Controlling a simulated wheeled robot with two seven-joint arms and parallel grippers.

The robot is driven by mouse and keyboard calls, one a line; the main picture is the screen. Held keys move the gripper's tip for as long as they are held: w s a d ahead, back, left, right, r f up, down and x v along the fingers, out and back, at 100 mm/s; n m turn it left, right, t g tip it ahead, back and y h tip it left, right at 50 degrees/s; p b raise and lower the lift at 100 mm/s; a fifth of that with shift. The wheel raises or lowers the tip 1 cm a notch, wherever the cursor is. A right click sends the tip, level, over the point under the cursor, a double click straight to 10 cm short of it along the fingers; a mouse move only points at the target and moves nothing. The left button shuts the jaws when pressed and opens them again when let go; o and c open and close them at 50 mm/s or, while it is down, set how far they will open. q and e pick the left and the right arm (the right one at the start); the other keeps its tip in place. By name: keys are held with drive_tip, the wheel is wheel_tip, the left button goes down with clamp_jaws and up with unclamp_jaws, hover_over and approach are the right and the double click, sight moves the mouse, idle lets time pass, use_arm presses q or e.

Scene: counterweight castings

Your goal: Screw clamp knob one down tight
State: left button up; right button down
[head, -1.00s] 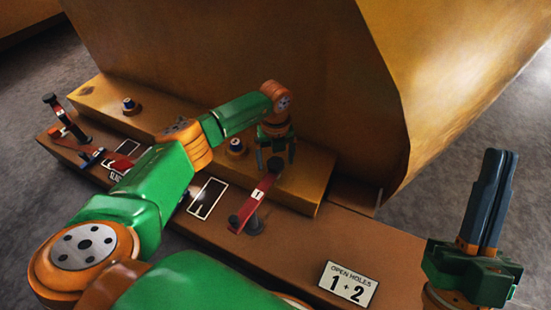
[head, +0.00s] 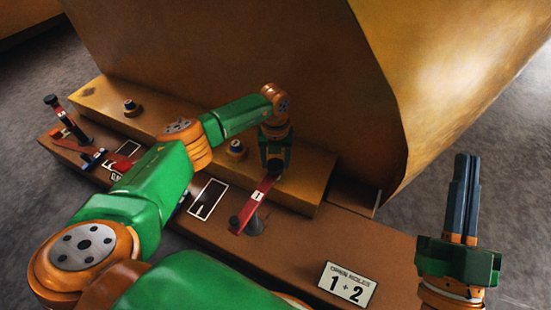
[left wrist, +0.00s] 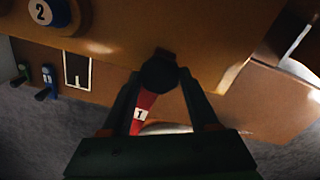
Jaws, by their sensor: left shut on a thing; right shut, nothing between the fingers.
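Clamp one is a red bar (head: 252,208) with a white "1" label, lying tilted across the ledge of the brown base. Its dark round knob (head: 275,166) is at the bar's upper end. My left gripper (head: 276,163) points down at that end and is shut on the knob. In the left wrist view the dark knob (left wrist: 160,75) sits between the two fingertips, and the red bar (left wrist: 144,101) runs below it, partly hidden by a finger. My right gripper (head: 466,198) is shut and empty, pointing up at the right, apart from everything.
A large yellow-brown casting (head: 260,55) rises close behind the left gripper. A blue-topped peg (head: 236,150) stands left of it, another peg (head: 130,107) further left. A second clamp (head: 68,120) stands at far left. A "1+2" sign (head: 347,288) lies on the base at front.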

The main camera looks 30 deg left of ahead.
use_arm(q)
drive_tip(key=m, duration=0.3)
drive_tip(key=shift+m, duration=3)
use_arm(e)
drive_tip(key=shift+w+f+g+h, duration=0.15)
drive_tip(key=shift+w+f+g, duration=0.2)
drive_tip(key=shift+f, duration=0.3)
drive_tip(key=shift+w+f+g+h, duration=0.25)
drive_tip(key=shift+f+g, duration=0.2)
drive_tip(key=shift+f, duration=0.25)
drive_tip(key=shift+w+f+g+h, duration=0.1)
drive_tip(key=shift+w+f+g, duration=0.3)
drive_tip(key=shift+f, duration=0.25)
use_arm(q)
drive_tip(key=shift+w, duration=0.1)
drive_tip(key=o, duration=1.4)
use_arm(e)
drive_tip(key=shift+s, duration=0.1)
use_arm(q)
drive_tip(key=shift+r+p, duration=0.15)
drive_tip(key=shift+p, duration=0.2)
use_arm(e)
drive_tip(key=shift+d, duration=0.1)
